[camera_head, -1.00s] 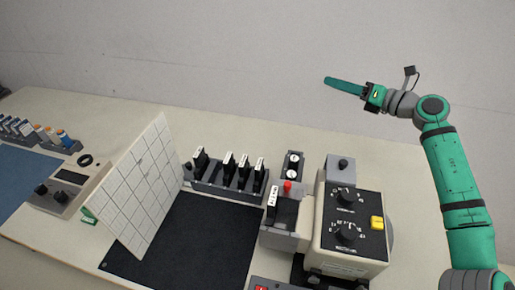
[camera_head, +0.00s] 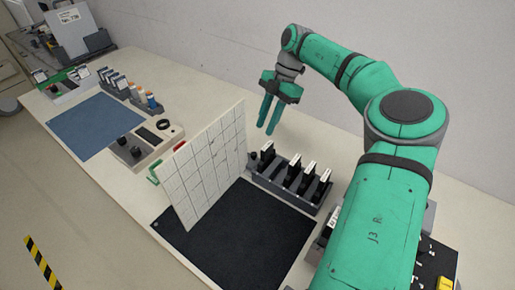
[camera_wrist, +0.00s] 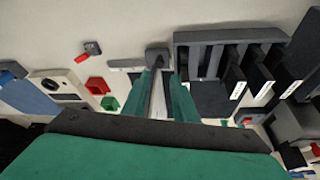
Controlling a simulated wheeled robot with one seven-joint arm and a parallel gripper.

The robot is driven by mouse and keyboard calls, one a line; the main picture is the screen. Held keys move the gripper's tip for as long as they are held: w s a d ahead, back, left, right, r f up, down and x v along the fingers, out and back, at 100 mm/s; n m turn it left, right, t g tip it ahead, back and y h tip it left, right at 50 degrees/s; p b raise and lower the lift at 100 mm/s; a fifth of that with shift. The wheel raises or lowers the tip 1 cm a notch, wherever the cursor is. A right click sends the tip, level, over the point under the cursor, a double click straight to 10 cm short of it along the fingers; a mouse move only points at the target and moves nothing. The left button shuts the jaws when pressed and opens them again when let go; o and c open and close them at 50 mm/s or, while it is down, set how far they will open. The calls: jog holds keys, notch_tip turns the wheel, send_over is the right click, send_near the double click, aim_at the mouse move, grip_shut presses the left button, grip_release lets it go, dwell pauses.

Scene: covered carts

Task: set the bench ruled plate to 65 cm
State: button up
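The white ruled plate (camera_head: 212,160) stands tilted on the bench, its grid of dark lines facing the black mat. In the wrist view its pale edge (camera_wrist: 159,104) shows in line with the gap between the fingers. A dark block (camera_wrist: 158,56) lies just beyond the fingertips there. I cannot read any scale value.
A dark rack (camera_head: 285,188) with several black pieces stands right of the plate. A black mat (camera_head: 240,240) lies in front. A control box (camera_head: 140,148) and blue mat (camera_head: 95,127) are to the left. My arm hides part of the right side.

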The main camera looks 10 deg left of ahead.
aim_at(254, 153)
jog(key=x, duration=1)
jog(key=shift+a+f, duration=0.2)
jog(key=shift+f, duration=0.15)
grip_shut()
jog(key=shift+a, duration=0.15)
